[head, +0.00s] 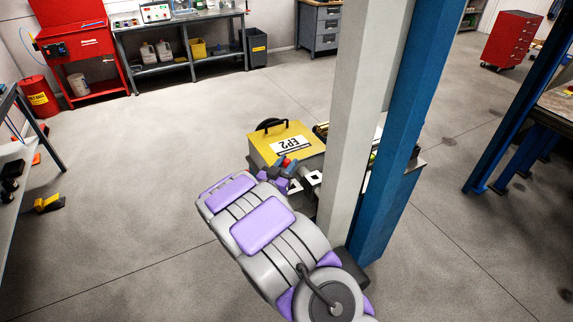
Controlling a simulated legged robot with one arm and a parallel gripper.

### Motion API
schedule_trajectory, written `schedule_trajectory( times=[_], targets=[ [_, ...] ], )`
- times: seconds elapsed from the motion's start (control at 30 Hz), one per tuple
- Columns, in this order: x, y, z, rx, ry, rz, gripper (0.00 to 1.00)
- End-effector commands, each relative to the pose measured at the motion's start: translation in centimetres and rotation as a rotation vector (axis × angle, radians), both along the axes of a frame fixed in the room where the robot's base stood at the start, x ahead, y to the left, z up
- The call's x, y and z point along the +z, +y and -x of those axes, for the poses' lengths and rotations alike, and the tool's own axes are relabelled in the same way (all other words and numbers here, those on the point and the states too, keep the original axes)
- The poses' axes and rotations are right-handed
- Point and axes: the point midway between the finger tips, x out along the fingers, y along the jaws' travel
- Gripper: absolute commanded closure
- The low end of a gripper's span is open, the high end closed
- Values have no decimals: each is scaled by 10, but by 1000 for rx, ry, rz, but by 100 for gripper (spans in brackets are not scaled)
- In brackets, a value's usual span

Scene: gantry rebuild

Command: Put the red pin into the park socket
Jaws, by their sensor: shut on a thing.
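My arm reaches up from the bottom of the head view, and my gripper (289,169) is at its far end. The gripper is shut on a small red piece (286,160), which appears to be the red pin; only a bit of red shows between the dark and blue finger parts. It is in front of the yellow case marked EP2 (262,146), which has a black handle. I cannot tell whether the pin touches anything else. I cannot make out the park socket; the arm and the posts hide part of the work surface.
A pale post (357,110) and a blue post (400,120) stand close to the right of my gripper. A workbench (185,22), a red cabinet (75,45) and a red drum (38,97) stand at the back left. The floor on the left is mostly clear.

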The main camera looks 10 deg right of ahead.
Motion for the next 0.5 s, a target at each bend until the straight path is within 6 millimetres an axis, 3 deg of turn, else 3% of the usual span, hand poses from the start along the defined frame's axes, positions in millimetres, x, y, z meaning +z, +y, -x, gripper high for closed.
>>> schedule_trajectory(
  times=[0.5],
  targets=[
    [-13,-2,0,-2,0,2,99]
  ],
)
